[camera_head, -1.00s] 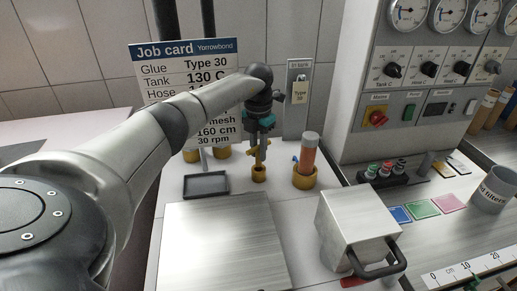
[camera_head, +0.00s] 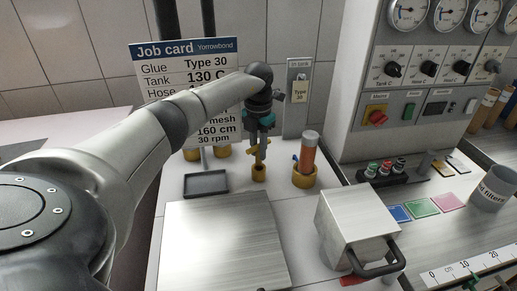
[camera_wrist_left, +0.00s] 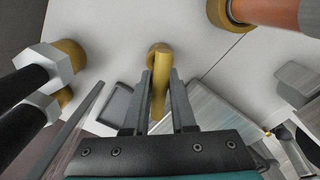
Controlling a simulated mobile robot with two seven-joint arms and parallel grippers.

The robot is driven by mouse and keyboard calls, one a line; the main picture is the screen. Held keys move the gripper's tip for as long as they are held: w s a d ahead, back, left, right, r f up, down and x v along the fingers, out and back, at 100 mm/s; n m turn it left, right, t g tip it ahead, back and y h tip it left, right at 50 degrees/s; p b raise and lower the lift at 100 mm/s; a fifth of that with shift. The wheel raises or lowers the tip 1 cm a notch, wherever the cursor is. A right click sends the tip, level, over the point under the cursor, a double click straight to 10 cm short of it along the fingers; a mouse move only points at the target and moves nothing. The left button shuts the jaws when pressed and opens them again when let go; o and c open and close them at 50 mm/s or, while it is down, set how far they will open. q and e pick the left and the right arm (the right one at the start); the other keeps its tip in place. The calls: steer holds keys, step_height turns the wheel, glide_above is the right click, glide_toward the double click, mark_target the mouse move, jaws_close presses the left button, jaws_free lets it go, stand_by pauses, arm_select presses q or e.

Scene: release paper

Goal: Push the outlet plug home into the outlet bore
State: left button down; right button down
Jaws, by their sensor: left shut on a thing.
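My left gripper (camera_head: 258,142) points down at the back of the white bench. It is shut on a brass-coloured plug (camera_wrist_left: 160,82), which stands between its two fingers in the left wrist view. Below it in the head view is a small brass socket (camera_head: 258,172), which looks like the outlet bore. The plug's lower end is at the socket's mouth; how deep it sits I cannot tell. In the left wrist view the round brass end (camera_wrist_left: 158,50) shows just past the fingertips. My right gripper is not in view.
An orange cylinder in a brass holder (camera_head: 304,178) stands close to the right. A dark tray (camera_head: 206,184) lies to the left. A flat metal plate (camera_head: 225,245) and a metal box with a black handle (camera_head: 352,225) are in front. The job card (camera_head: 185,60) stands behind my arm.

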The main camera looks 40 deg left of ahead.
mark_target(258, 163)
arm_select(q)
steer(key=shift+p, duration=0.3)
stand_by(0.6)
steer(key=shift+f+b, duration=1.4)
steer(key=shift+f, duration=0.65)
steer(key=shift+r, duration=0.15)
steer(key=shift+r+p, duration=1.65)
steer(key=shift+p, duration=0.3)
stand_by(0.7)
steer(key=shift+f+b, duration=1.2)
steer(key=shift+f, duration=0.5)
steer(key=c, duration=0.7)
jaws_free()
steer(key=shift+o, duration=0.2)
